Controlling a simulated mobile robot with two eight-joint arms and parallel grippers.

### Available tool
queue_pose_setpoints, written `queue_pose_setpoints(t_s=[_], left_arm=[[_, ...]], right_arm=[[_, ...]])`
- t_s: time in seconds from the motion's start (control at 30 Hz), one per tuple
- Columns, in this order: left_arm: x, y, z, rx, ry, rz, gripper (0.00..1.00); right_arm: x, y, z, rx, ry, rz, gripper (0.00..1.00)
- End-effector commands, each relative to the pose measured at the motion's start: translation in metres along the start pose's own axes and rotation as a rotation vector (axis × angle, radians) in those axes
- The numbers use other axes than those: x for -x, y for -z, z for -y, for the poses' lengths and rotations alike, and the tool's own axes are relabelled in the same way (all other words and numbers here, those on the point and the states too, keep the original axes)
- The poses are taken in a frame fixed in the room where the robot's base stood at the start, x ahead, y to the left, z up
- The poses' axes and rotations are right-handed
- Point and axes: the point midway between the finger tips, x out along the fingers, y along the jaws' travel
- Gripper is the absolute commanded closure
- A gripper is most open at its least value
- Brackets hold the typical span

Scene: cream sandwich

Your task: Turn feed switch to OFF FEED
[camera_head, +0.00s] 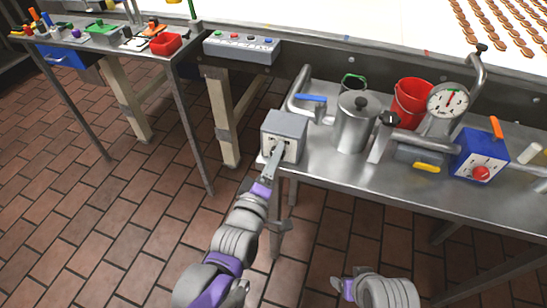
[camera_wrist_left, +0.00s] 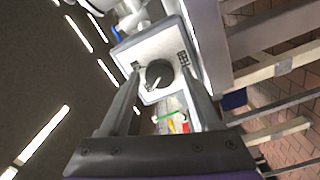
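The feed switch is a grey box (camera_head: 287,123) at the left end of the steel table, its front face towards me. In the left wrist view its pale plate carries a round black knob (camera_wrist_left: 159,74) with a light pointer mark; the lettering is too small to read. My left gripper (camera_head: 276,151) is at the front face. In the left wrist view the left gripper (camera_wrist_left: 161,66) is open, one finger on each side of the knob, with visible gaps. My right gripper (camera_head: 343,286) is low at the bottom, away from the switch; its finger opening is unclear.
Behind the switch are a blue-handled pipe valve (camera_head: 310,98), a steel pot (camera_head: 355,125), a red bucket (camera_head: 409,103) and a dial gauge (camera_head: 447,101). A blue box with a red knob (camera_head: 479,156) stands right. A button panel (camera_head: 241,48) is at the back left.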

Motion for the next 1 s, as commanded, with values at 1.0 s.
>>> queue_pose_setpoints(t_s=[1.0], left_arm=[[0.103, 0.001, -0.001, -0.001, -0.001, -0.001, 0.26]], right_arm=[[0.025, 0.007, 0.0, 0.0, 0.0, -0.008, 0.26]])
